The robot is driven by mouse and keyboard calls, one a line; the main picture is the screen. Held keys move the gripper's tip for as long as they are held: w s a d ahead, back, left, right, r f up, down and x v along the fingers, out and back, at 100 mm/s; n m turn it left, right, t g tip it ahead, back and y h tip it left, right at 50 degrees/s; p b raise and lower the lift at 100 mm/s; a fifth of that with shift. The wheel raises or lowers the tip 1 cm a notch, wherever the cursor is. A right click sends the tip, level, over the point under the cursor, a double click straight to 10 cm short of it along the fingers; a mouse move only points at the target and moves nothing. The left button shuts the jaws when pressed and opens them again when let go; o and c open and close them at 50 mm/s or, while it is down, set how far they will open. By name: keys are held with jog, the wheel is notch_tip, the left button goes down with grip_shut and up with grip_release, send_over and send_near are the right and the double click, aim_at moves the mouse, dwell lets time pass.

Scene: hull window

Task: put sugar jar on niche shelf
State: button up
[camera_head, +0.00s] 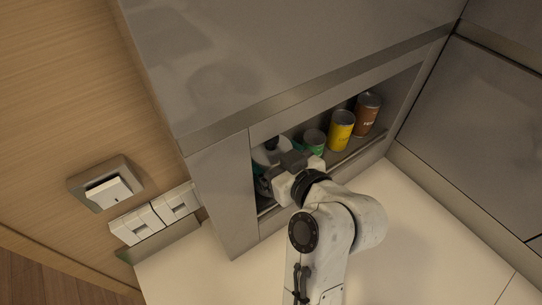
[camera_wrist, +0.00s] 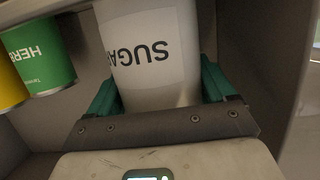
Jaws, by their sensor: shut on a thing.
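The sugar jar is a white can with dark "SUGAR" lettering, upside down in the wrist view (camera_wrist: 155,55). In the head view the white jar (camera_head: 268,153) is at the left end of the niche, partly hidden by my gripper. My gripper (camera_wrist: 160,92) has its green-padded fingers on both sides of the jar and is shut on it. In the head view my gripper (camera_head: 280,170) reaches into the niche opening. The niche shelf (camera_head: 345,155) runs along the recess under the grey cabinet. Whether the jar's base touches the shelf is hidden.
To the right of the jar on the shelf stand a green herb can (camera_head: 314,142), a yellow can (camera_head: 340,130) and a brown can (camera_head: 367,113). The niche's left wall (camera_head: 226,190) is close to my gripper. A pale counter (camera_head: 420,230) lies in front, clear.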

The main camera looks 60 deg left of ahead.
jog(key=shift+f, duration=0.1)
jog(key=o, duration=1.1)
jog(key=shift+o, duration=0.2)
jog(key=shift+d+r, duration=0.25)
jog(key=p+v, duration=0.3)
jog(key=v, duration=0.8)
jog(key=shift+d, duration=0.2)
